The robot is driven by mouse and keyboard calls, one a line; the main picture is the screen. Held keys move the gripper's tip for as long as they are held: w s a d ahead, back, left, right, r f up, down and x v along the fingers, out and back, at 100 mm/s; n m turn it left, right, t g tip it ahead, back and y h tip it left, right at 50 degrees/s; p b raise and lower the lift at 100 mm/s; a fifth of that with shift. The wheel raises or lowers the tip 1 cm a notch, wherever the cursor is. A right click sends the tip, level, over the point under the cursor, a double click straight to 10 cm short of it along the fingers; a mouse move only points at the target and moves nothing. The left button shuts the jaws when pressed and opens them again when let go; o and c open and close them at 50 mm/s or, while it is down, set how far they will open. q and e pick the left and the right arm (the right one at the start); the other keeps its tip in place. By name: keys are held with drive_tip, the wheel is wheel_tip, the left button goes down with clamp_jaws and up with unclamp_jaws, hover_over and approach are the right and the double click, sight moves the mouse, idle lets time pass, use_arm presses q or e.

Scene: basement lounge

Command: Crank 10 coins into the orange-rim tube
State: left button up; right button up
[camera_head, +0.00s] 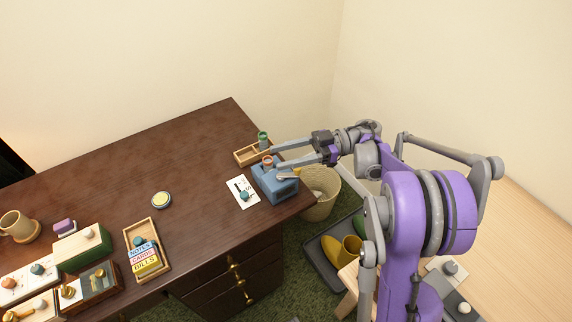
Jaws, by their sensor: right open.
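A blue coin machine (273,185) stands at the right end of the dark desk. A grey crank-like part (287,177) shows on its right side. A small tube with an orange rim (267,160) shows at the top of the machine; I cannot tell whether it stands on it or just behind. My right gripper (275,156) reaches in from the right, open, with its fingertips beside the orange-rim tube. I cannot tell whether they touch it. A green-rimmed tube (263,137) stands in a wooden tray (243,157) behind. No coins can be made out. My left gripper is out of view.
A white card (240,190) with a small teal-topped piece lies left of the machine. A yellow-topped round tin (161,200), a tray of labelled cards (155,266), a mug (17,225) and boxes stand further left. A wicker basket (322,205) stands beyond the desk's right edge.

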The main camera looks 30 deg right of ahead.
drive_tip(key=shift+r, duration=1.85)
